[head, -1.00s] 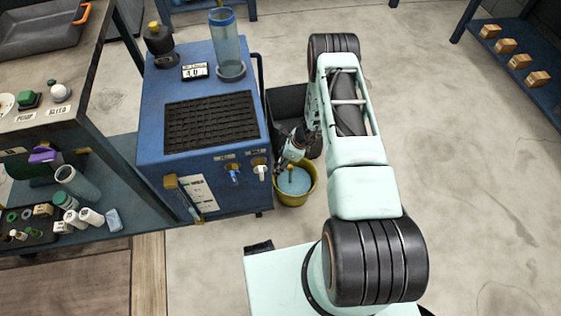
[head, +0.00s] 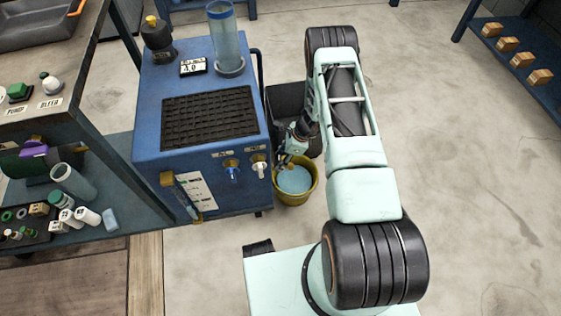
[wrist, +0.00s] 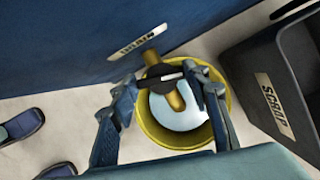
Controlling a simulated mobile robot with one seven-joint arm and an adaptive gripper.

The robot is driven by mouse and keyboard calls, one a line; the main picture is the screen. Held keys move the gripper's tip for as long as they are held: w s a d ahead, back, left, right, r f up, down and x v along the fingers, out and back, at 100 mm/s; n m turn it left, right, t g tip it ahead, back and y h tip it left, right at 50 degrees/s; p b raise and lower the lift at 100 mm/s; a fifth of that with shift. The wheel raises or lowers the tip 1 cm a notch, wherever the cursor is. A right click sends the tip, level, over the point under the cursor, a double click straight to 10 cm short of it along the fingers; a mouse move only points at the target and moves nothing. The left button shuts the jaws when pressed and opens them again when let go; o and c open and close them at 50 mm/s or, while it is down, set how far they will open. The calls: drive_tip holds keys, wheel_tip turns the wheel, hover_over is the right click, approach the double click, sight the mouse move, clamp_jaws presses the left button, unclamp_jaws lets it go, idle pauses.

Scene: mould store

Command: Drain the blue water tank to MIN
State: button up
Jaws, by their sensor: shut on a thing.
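The blue water tank (head: 150,130) is a cabinet left of my arm. Its front carries a slanted tube with brass ends (head: 182,198) beside a white label; the level and marks are too small to read. In the wrist view a brass drain outlet (wrist: 176,102) with a black valve handle (wrist: 154,71) stands out from the blue wall under a white label (wrist: 137,42). My gripper (wrist: 163,79) is shut on the handle, one finger at each end. A yellow bucket (wrist: 150,137) stands below the outlet with pale blue liquid in it; it also shows in the head view (head: 307,191).
A dark scrap bin (wrist: 265,85) stands close right of the bucket. Blue and white taps (head: 232,170) stick out of the cabinet front. A clear cylinder (head: 224,42) stands on the cabinet. A cluttered bench is at left.

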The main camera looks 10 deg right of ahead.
drive_tip(key=shift+w+f+n+g+b, duration=0.1)
drive_tip(key=shift+n+g+b, duration=0.15)
drive_tip(key=shift+n+b, duration=0.35)
drive_tip(key=shift+w+f+n+g+b, duration=0.1)
drive_tip(key=shift+n+g+b, duration=0.15)
drive_tip(key=shift+n+b, duration=0.35)
drive_tip(key=shift+s+r+n, duration=0.1)
drive_tip(key=shift+r+n, duration=0.1)
drive_tip(key=shift+n, duration=0.2)
drive_tip(key=o, duration=1.2)
drive_tip(key=shift+c, duration=0.2)
drive_tip(key=v, duration=1.2)
